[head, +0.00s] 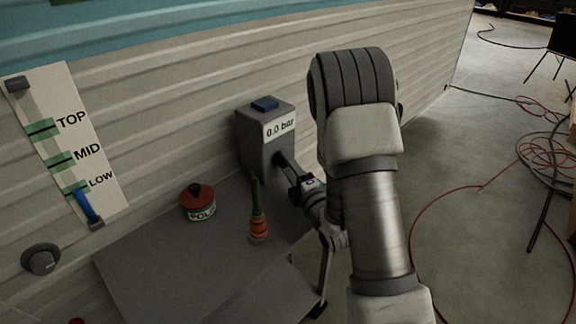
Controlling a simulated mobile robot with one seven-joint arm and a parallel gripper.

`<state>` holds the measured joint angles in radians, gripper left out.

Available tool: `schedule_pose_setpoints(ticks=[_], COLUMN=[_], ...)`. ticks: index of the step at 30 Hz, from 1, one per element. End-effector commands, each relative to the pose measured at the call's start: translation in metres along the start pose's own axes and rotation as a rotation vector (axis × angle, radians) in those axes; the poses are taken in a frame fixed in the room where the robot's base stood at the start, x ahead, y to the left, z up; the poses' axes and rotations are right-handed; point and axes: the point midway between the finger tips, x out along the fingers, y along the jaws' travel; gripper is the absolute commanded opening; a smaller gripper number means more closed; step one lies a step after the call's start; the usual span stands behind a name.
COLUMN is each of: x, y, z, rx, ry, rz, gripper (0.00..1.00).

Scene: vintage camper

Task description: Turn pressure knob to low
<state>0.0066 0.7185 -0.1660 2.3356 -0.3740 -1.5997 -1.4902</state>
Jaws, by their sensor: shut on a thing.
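A white panel (62,120) on the wall at the left has TOP, MID and LOW marks. A blue piece (86,206) on it sits at and below the LOW mark.
A grey table (165,270) stands below the box, bearing a red-lidded "POLISH" tin (199,203) and an orange-and-green bottle-like item (258,222). A round grey knob (41,258) is on the wall at the lower left. Red and black cables (480,190) lie on the floor at right.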

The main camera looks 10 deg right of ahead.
Motion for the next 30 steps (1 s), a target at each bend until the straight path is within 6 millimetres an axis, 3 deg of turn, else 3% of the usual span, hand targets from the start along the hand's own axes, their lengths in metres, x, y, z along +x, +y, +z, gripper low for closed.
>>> schedule_pose_setpoints(ticks=[1,5,17,20,30], x=[0.0,0.0,-0.006,-0.02,-0.093], y=[0.0,0.0,0.0,0.0,0.004], z=[0.0,0.0,0.0,0.001,0.001], rx=[0.001,0.001,0.001,0.002,0.003], ry=[0.001,0.001,0.0,-0.002,-0.001], rz=[0.0,0.0,-0.002,-0.004,-0.007], gripper=[0.55,0.79,0.8,0.8,0.8])
